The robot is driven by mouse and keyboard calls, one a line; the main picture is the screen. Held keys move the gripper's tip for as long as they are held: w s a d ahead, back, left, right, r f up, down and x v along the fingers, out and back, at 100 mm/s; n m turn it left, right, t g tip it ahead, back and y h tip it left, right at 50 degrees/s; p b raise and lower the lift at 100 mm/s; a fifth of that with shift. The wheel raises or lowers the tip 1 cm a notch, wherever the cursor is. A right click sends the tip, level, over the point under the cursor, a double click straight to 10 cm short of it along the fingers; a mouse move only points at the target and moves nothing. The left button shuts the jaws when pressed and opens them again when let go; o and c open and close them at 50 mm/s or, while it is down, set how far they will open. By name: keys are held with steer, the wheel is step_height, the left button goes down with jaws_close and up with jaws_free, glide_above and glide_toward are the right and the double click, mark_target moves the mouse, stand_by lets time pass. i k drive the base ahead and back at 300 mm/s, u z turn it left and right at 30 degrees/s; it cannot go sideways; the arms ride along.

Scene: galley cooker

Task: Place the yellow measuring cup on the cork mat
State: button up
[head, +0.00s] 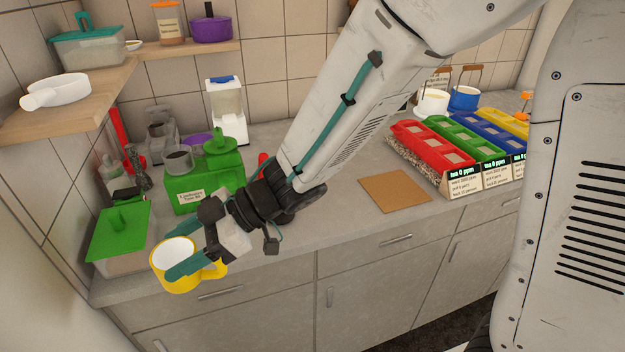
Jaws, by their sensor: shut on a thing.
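The yellow measuring cup (172,281) has a white inside and a yellow handle on its right. It is at the lower left in the head view, at the counter's front edge. My gripper (188,258) is shut on the yellow measuring cup, with its teal fingers at the cup's rim and handle side. Whether the cup touches the counter I cannot tell. The cork mat (395,191) is a flat brown square lying bare on the counter, to the right of my arm.
A green-lidded container (120,232) and a green box (203,188) stand close behind the cup. Red, green, blue and yellow trays (435,143) with small signs stand right of the mat. Counter (340,215) around the mat's left and front is clear.

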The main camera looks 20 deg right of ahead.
mark_target(392, 186)
steer(key=k, duration=0.4)
steer(key=z, duration=3.35)
steer(key=k, duration=1.9)
steer(key=u, duration=1)
steer(key=i, duration=1.2)
steer(key=u, duration=0.2)
